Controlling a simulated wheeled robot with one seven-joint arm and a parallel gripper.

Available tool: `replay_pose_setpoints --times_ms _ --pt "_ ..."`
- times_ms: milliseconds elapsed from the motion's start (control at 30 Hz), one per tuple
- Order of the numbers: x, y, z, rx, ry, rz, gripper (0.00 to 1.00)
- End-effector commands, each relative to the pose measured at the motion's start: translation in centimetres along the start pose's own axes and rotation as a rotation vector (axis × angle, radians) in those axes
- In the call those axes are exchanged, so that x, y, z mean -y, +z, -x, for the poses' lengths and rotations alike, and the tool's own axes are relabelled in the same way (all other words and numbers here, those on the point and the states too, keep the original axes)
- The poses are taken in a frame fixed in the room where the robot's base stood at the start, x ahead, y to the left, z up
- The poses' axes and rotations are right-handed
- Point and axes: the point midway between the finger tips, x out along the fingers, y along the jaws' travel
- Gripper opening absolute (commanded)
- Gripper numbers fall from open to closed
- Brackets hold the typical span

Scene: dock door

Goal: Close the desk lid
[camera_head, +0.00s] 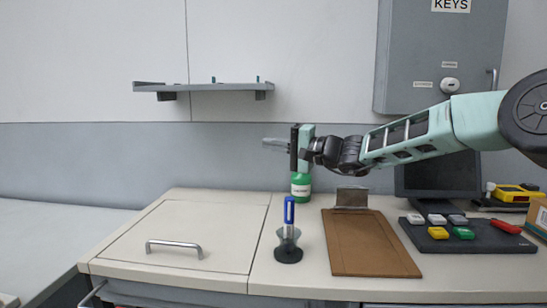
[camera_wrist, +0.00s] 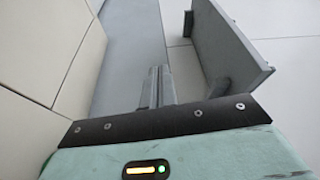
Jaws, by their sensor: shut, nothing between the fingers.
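The desk lid (camera_head: 178,232) is a beige panel in the left part of the desk top. It lies flat and looks level with the surface around it, with a thin seam along its edges. A silver bar handle (camera_head: 174,246) sits near its front edge. My gripper (camera_head: 268,143) is in the air above the back of the desk, right of the lid, with its fingers pointing left. It is shut and empty and touches nothing. In the wrist view its fingers (camera_wrist: 158,88) are together, with the beige desk surface (camera_wrist: 45,40) at the left.
A brown clipboard (camera_head: 370,245) and a dark tray (camera_head: 480,240) lie further right. A grey wall shelf (camera_head: 205,87) hangs above.

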Motion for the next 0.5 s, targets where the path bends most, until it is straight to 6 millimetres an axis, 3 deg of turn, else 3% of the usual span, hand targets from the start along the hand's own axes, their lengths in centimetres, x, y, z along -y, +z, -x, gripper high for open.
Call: replay_pose_setpoints --times_ms 33,500 --pt "-1.1 0.4 0.1 0.000 -0.007 0.017 0.00" --pt "-2.1 3.0 1.1 0.000 -0.090 0.257 0.00"
